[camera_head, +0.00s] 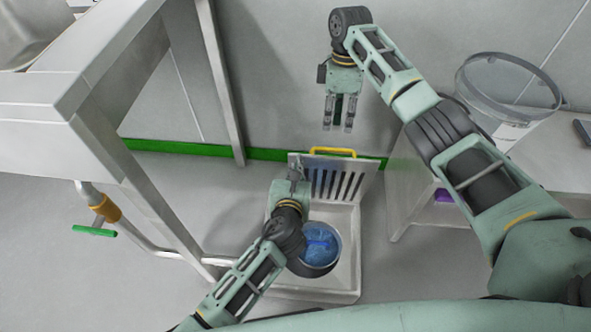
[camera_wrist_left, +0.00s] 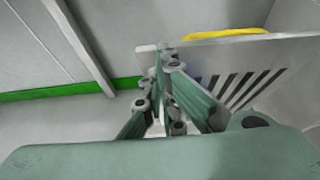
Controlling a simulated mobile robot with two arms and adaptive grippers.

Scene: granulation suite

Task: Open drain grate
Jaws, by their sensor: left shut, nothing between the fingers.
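The drain grate (camera_head: 335,181) is a pale slotted plate with a yellow handle (camera_head: 333,151) on its top edge. It stands raised, nearly upright, at the back of the white drain basin (camera_head: 346,275). In the left wrist view the grate (camera_wrist_left: 283,62) and yellow handle (camera_wrist_left: 227,34) are close, to the right of the fingers. My left gripper (camera_head: 295,168) is shut and empty at the grate's left part; I cannot tell if it touches. My left arm hides part of the basin. My right gripper (camera_head: 339,127) is open and empty, above and behind the grate.
A round opening with something blue (camera_head: 319,243) lies in the basin. A grey bench frame (camera_head: 220,85) with a green-handled valve pipe (camera_head: 95,231) stands left. A white table (camera_head: 550,160) with a clear round vessel (camera_head: 508,88) stands right. A green strip (camera_head: 262,154) edges the wall.

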